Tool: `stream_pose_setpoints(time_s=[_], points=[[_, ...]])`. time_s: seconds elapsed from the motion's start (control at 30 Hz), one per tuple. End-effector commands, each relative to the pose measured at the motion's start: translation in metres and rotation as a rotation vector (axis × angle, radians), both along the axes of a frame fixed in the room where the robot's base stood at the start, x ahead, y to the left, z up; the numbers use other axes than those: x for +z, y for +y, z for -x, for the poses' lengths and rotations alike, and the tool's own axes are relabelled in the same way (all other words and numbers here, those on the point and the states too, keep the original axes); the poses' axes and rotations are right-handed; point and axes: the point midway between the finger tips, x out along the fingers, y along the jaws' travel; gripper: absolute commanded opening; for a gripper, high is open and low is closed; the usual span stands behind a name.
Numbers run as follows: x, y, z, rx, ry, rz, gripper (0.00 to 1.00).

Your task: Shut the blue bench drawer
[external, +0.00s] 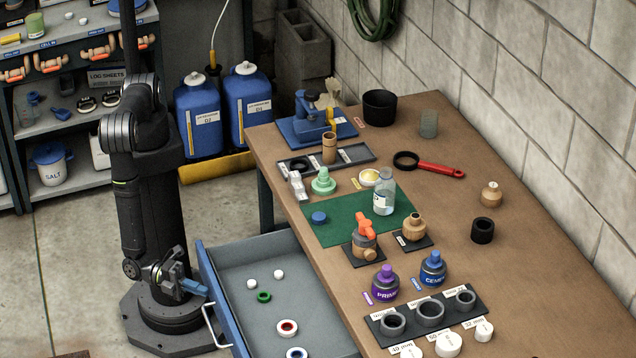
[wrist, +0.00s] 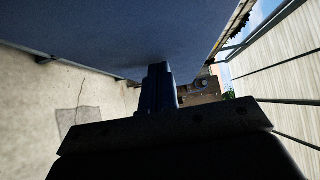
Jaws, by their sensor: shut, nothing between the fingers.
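The blue bench drawer (external: 222,298) is pulled out from the left side of the wooden bench, with its grey inside showing. A pale bar handle (external: 210,326) is on its outer face. My gripper (external: 204,291) is shut and empty. It is low down, just outside the drawer front, above the handle in the external view. I cannot tell whether it touches the front. In the wrist view my shut fingers (wrist: 160,75) point towards a large dark blue panel (wrist: 120,35), apparently the drawer front, which fills the upper part.
The drawer holds white balls, a green ring (external: 264,296) and red and blue rings. The bench top (external: 535,265) carries bottles, fittings and trays. Blue drums (external: 203,112) and a yellow base (external: 215,168) stand behind. Shelving (external: 60,120) is at left.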

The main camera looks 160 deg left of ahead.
Motion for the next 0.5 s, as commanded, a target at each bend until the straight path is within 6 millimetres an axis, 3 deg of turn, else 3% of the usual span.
stream_pose_setpoints(time_s=[0.27, 0.5], points=[[0.0, 0.035, 0.001, 0.006, 0.001, 0.0, 0.0], [-0.001, 0.096, 0.002, 0.009, 0.001, 0.0, 0.0]])
